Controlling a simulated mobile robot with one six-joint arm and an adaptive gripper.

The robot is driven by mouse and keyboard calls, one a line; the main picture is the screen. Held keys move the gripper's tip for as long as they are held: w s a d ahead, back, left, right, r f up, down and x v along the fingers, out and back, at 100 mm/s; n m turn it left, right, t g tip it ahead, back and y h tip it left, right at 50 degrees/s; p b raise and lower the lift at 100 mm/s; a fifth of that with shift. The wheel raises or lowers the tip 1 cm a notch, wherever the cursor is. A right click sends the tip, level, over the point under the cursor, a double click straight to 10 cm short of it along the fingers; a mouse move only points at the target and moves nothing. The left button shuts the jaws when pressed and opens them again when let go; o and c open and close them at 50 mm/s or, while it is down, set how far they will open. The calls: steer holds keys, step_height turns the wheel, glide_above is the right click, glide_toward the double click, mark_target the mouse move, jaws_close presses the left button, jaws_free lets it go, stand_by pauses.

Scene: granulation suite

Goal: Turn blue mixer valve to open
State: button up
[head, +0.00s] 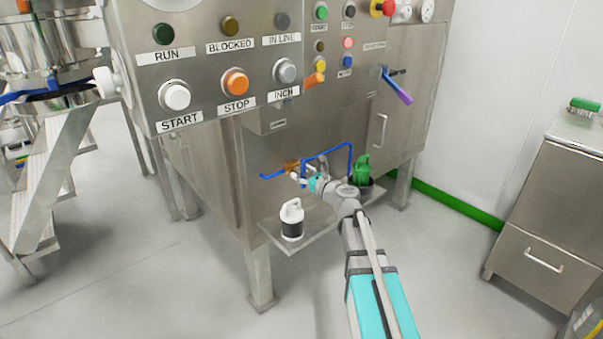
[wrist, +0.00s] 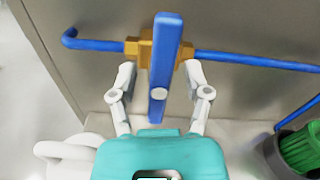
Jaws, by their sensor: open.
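The blue valve handle (wrist: 165,45) is a flat bar on a brass valve body (wrist: 145,52) in the wrist view. The handle runs up and down the picture, across the blue pipe (wrist: 245,58). My gripper (wrist: 160,72) is open, with one finger on each side of the handle and visible gaps to it. In the head view the brass body (head: 291,167) and pipe (head: 271,177) sit low on the steel mixer's front. My gripper (head: 303,178) is right at the valve there and hides most of the handle.
A green item in a dark holder (head: 363,172) is close on the right. The button panel (head: 200,60) overhangs above.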

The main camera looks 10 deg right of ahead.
steer(key=shift+w+a, duration=0.1)
steer(key=shift+w, duration=0.05)
jaws_close()
stand_by(0.4)
